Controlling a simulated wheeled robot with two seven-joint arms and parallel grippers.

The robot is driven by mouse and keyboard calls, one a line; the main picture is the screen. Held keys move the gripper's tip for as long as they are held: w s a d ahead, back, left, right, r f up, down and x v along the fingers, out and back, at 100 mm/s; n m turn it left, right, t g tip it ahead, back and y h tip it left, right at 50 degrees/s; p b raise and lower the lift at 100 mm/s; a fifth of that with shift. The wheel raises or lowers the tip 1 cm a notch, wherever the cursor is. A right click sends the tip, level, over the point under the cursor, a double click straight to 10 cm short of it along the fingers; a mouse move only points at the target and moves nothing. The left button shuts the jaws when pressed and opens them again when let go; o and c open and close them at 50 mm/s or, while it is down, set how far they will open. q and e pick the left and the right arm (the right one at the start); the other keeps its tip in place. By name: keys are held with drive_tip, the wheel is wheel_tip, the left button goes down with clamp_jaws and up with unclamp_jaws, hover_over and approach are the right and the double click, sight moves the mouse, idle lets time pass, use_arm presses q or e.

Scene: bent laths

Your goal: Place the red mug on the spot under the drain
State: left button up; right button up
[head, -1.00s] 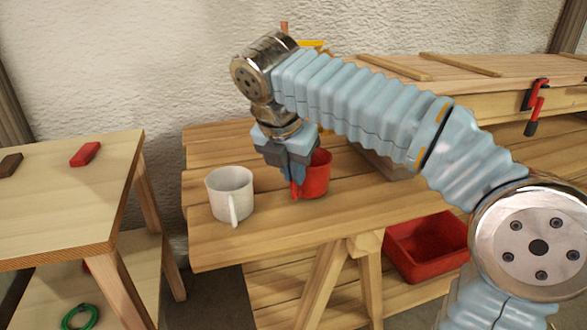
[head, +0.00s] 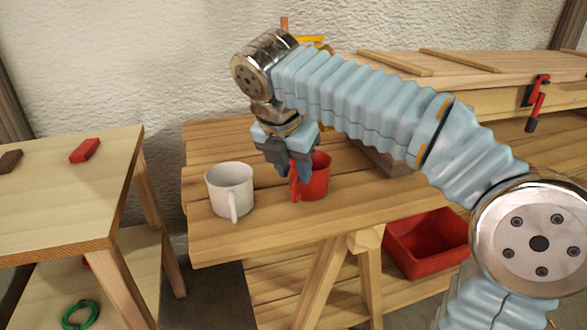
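The red mug (head: 318,180) stands upright on the wooden bench (head: 230,244), with its handle toward the left front. My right gripper (head: 292,172) points down from above at the mug's handle side. Its fingers are spread apart, with the red handle showing between and just below them. They partly hide the mug's left side and rim. I cannot make out the drain or the marked spot; my arm covers part of the bench behind the mug. My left gripper is not in view.
A white mug (head: 230,190) stands close to the left of the gripper. A long wooden box (head: 480,72) with a red clamp (head: 537,104) lies behind. A red bin (head: 428,242) sits on the lower shelf. A side table (head: 60,205) stands left.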

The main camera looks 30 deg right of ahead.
drive_tip(key=p+v, duration=0.3)
drive_tip(key=v, duration=0.9)
drive_tip(key=shift+r, duration=0.2)
